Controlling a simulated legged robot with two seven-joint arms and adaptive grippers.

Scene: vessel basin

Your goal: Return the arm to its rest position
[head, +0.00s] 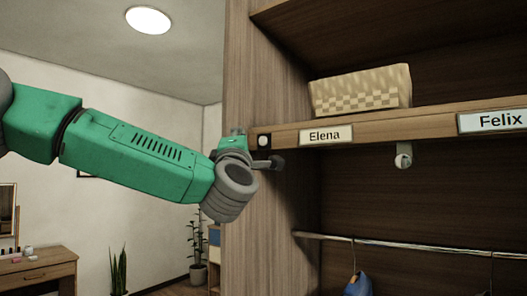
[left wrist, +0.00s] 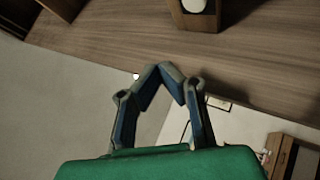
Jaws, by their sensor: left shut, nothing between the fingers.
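My left arm (head: 140,155), green with grey joints, reaches in from the left in the head view. Its gripper (head: 274,162) is small and partly hidden behind the wrist there, in front of the wooden wardrobe's side panel (head: 262,220). In the left wrist view the gripper (left wrist: 167,68) shows two dark blue-grey fingers with their tips together and nothing between them. The wooden panel (left wrist: 120,50) lies beyond the fingertips; I cannot tell the exact gap. My right gripper is not in view.
A woven basket (head: 360,90) stands on the shelf. A rail (head: 400,245) with hangers runs below. A desk (head: 40,268) and plants (head: 196,250) stand at left.

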